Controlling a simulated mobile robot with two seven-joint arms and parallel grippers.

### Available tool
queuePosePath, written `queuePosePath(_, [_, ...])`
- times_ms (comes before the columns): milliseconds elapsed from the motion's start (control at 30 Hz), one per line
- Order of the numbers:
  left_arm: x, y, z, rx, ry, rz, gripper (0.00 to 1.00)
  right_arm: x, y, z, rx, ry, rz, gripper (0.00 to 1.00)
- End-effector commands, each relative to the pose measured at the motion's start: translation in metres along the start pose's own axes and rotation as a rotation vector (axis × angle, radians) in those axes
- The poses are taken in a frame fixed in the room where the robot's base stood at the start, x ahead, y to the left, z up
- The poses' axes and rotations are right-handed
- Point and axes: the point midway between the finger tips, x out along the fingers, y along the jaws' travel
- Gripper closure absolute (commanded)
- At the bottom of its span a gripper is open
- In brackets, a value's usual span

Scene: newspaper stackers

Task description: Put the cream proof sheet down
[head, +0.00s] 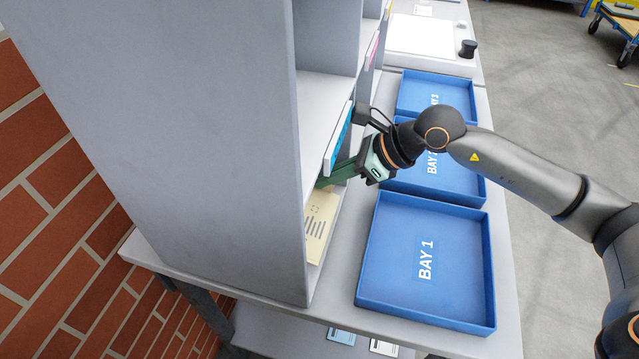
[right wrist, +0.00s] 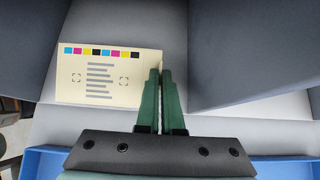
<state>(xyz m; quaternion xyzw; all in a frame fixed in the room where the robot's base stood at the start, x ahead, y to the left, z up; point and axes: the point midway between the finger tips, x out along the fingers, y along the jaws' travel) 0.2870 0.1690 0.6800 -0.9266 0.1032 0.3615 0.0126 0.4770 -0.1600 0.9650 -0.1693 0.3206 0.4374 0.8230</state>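The cream proof sheet (head: 318,228) is in the lowest compartment at the near end of the grey shelf unit. In the right wrist view the cream proof sheet (right wrist: 98,76) shows its printed face, with a row of colour squares, grey lines and corner marks. My right gripper (head: 324,182) reaches into the compartment at the sheet's far edge. In the right wrist view its green fingers (right wrist: 161,72) are close together at the sheet's right edge, and appear shut on that edge. The exact contact is partly hidden by the fingers. My left gripper is not in view.
Blue trays stand in a row on the table right of the shelf, the nearest marked BAY 1 (head: 372,285). A shelf lip with a blue item (head: 342,136) is just above my gripper. The shelf's side panel (head: 200,130) blocks the left. The BAY 1 tray is empty.

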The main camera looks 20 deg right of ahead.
Motion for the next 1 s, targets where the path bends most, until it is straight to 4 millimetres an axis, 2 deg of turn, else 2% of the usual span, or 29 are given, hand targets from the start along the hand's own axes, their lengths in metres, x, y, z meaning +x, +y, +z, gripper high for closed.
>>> queuePosePath(133, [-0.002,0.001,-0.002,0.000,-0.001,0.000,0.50,0.017,0.001,-0.011,0.003,0.003,0.004,1.00])
queuePosePath(200, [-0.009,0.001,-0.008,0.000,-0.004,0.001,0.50,0.015,0.001,-0.001,-0.005,0.052,0.002,1.00])
queuePosePath(300, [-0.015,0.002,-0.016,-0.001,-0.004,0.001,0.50,0.017,0.001,0.003,-0.005,0.149,0.003,1.00])
queuePosePath(467, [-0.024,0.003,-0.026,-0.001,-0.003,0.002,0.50,0.022,0.001,0.006,-0.004,0.291,0.001,1.00])
queuePosePath(500, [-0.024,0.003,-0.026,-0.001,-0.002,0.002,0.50,0.025,0.001,0.001,0.000,0.312,0.001,1.00])
queuePosePath(600, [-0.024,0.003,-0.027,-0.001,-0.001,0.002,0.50,0.033,0.001,-0.011,0.002,0.307,0.001,1.00])
queuePosePath(1000, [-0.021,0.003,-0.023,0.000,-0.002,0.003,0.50,0.037,0.000,-0.015,0.000,0.302,0.000,1.00])
